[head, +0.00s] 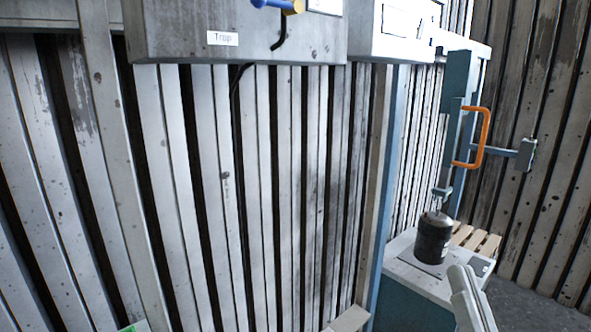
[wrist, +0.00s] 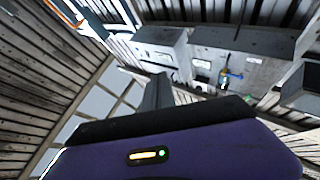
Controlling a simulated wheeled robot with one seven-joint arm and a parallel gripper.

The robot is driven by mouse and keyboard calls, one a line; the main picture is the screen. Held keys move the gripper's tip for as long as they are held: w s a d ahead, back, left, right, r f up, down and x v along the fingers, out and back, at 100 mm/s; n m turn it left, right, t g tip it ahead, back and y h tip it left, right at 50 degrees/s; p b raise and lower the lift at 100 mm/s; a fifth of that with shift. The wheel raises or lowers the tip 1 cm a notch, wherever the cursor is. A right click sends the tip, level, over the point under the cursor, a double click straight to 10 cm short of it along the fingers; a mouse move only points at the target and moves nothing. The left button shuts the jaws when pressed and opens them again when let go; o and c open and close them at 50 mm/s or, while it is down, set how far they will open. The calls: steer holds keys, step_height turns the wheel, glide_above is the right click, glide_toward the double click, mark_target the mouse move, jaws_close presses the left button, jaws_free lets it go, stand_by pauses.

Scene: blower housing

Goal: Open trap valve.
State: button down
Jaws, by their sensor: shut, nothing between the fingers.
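The blue handle also shows small in the wrist view (wrist: 231,76). My gripper (wrist: 158,82) shows as a grey finger shape in the wrist view, shut and empty. It is apart from the valve, which appears to its right.
A teal stand with an orange handle (head: 484,137) is at the right. Below it, a dark canister (head: 433,238) stands on a white-topped cabinet (head: 405,270). A slatted wall (head: 205,180) fills the left and middle. A dark cable hangs below the housing.

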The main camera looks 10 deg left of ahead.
mark_target(275, 4)
steer(key=w+a+r+n+y+b, duration=0.1)
steer(key=w+a+r+y, duration=0.15)
steer(key=r, duration=0.65)
steer(key=w+a+r+n+y, duration=0.1)
steer(key=w+a+r+y, duration=0.15)
steer(key=r, duration=0.55)
steer(key=w+a+r+n+y+b, duration=0.1)
steer(key=a+r+y, duration=0.2)
steer(key=r, duration=0.6)
steer(key=s+a+r+n+g+y, duration=0.2)
steer(key=a+r+n+g+y, duration=0.1)
steer(key=r, duration=0.4)
steer(key=s+a+r+n+g+y, duration=0.2)
steer(key=a+r+n+y, duration=0.1)
steer(key=r, duration=0.5)
steer(key=a+f+n+g, duration=0.1)
steer(key=a+f+g, duration=0.3)
steer(key=g, duration=0.1)
steer(key=shift+w+a+f+n+h, duration=0.2)
steer(key=shift+a+n+h, duration=0.05)
steer(key=shift+n+h, duration=0.05)
